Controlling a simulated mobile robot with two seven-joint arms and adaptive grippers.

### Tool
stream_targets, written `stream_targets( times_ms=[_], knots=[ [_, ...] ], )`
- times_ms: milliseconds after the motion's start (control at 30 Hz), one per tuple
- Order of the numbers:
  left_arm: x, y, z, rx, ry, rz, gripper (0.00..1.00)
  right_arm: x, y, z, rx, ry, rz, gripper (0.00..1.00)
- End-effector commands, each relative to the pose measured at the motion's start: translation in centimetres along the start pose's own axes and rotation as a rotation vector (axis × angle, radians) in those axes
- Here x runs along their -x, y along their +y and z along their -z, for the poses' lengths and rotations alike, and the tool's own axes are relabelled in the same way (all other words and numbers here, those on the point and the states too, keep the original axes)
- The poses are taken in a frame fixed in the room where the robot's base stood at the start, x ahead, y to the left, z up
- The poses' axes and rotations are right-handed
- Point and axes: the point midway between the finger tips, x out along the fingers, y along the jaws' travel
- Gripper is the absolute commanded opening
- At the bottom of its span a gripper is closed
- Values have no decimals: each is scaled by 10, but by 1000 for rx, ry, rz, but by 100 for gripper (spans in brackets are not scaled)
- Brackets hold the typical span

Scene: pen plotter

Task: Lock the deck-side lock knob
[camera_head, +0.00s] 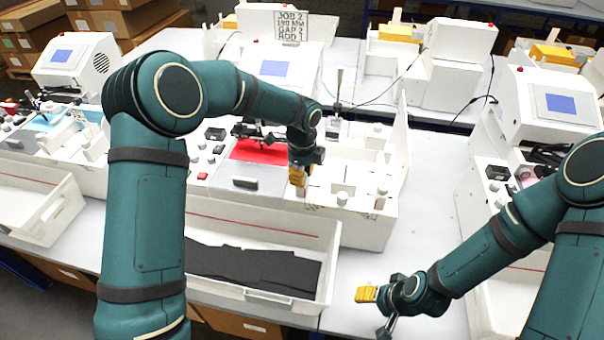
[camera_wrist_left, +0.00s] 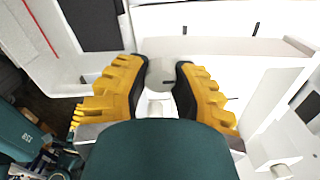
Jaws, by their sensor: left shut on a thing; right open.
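My left gripper (camera_head: 298,177) reaches down over the white pen plotter (camera_head: 365,222), at the right edge of its grey deck plate (camera_head: 262,180). In the left wrist view its yellow, black-lined fingers (camera_wrist_left: 160,88) are shut on a white round knob (camera_wrist_left: 160,72), one finger on each side. In the head view the fingers hide this knob; whether it is turned to locked cannot be told. My right gripper (camera_head: 368,296) is open and empty above the table, in front of the plotter and to its right.
A red sheet (camera_head: 262,150) lies on the deck behind the grey plate. Other white knobs (camera_head: 342,198) stand to the right of my left gripper. A white tray (camera_head: 322,305) with black sheets (camera_head: 255,268) is in front. Bare table (camera_head: 430,215) lies to the right.

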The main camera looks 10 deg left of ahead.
Motion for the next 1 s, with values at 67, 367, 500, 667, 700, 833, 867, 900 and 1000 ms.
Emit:
stream_targets(
  times_ms=[67,367,500,667,700,833,867,900,1000],
  knots=[
    [0,0,0,-1,0,1,0,0,0,0,0,0,0,58],
    [0,0,0,0,0,0,61,0,0,0,0,0,0,58],
    [0,0,0,1,0,0,61,0,0,0,0,1,0,58],
    [7,0,0,2,0,2,61,0,0,0,0,1,0,58],
    [12,-1,0,2,0,3,61,0,0,0,0,1,0,58],
    [34,-1,0,2,0,4,61,0,0,0,0,1,0,58],
    [40,-1,0,2,0,5,61,0,0,0,0,1,0,58],
    [49,-1,0,1,0,5,61,0,0,0,0,0,0,58],
    [70,-1,0,2,0,5,61,0,0,0,0,0,0,58]
  ],
)
